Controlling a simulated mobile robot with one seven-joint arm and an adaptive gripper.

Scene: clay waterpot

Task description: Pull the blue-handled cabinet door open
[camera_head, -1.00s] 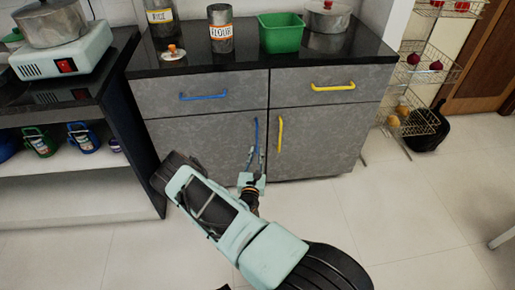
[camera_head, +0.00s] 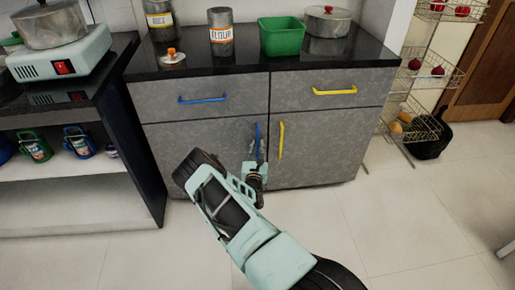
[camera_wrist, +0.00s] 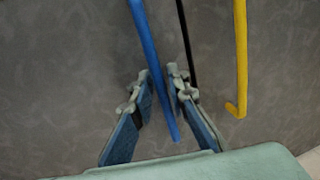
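The blue door handle (camera_head: 257,135) is an upright bar on the left cabinet door (camera_head: 200,146), near its right edge. The door is closed flush with the cabinet front. My gripper (camera_head: 256,150) is at the handle's lower part. In the wrist view the handle (camera_wrist: 147,45) runs down between the two fingers of my gripper (camera_wrist: 160,82). The fingers are apart, one on each side of the bar, with the right finger very close to it. Whether either finger touches the bar is not clear.
A yellow door handle (camera_head: 281,140) stands just right of the blue one, across the dark door gap. A blue drawer handle (camera_head: 203,99) and a yellow drawer handle (camera_head: 335,91) are above. An open shelf unit (camera_head: 80,186) stands left. The floor in front is clear.

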